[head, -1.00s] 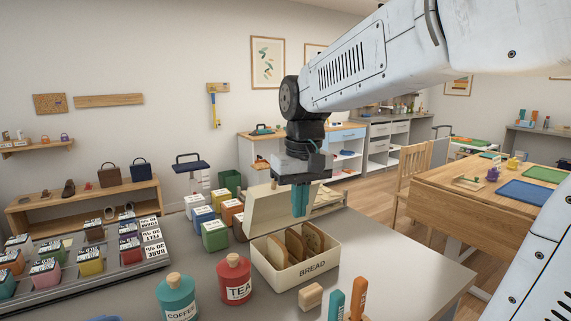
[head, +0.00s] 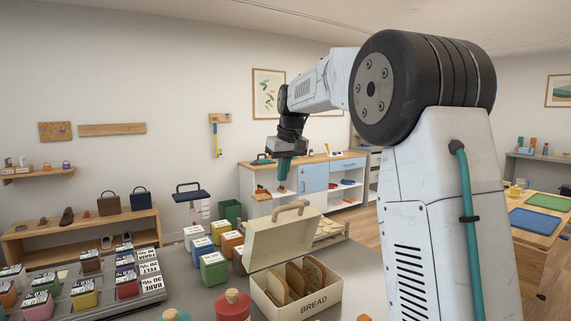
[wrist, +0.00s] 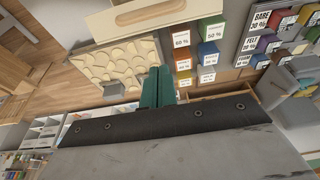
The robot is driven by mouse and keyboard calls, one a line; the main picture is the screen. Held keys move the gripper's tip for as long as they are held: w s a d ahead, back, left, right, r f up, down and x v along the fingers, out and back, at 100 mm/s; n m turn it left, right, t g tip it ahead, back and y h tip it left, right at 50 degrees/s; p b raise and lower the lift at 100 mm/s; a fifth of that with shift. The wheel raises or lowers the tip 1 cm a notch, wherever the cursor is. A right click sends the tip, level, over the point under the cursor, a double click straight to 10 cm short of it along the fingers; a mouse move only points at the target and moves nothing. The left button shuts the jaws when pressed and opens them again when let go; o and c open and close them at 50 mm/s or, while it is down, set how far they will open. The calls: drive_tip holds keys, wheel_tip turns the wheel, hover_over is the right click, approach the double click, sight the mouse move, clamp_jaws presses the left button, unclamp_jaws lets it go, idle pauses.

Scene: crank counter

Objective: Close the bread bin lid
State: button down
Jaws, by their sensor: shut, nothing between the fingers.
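The cream bread bin (head: 297,293) stands on the grey counter with slices of bread inside and BREAD on its front. Its lid (head: 282,244) is open, tilted up at the back, with a tan wooden handle (head: 289,212) on top. My gripper (head: 283,171) is above and behind the lid, apart from it, with teal fingers shut and empty. In the wrist view, the fingers (wrist: 157,88) point over the back of the counter, and the lid's outer side (wrist: 125,18) with its handle (wrist: 145,12) shows at the top. The bin's interior is hidden there.
Several coloured boxes (head: 213,267) stand left of the bin. A red canister (head: 232,305) is at the front. A cream tray of pale pieces (wrist: 115,60) lies behind the bin. My arm hides the counter's right side.

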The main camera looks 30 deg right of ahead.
sight(288, 218)
drive_tip(key=f, duration=0.2)
drive_tip(key=s+f, duration=0.1)
drive_tip(key=f, duration=0.1)
drive_tip(key=s+f, duration=0.1)
drive_tip(key=f, duration=0.1)
drive_tip(key=shift+s, duration=0.15)
drive_tip(key=shift+s, duration=0.1)
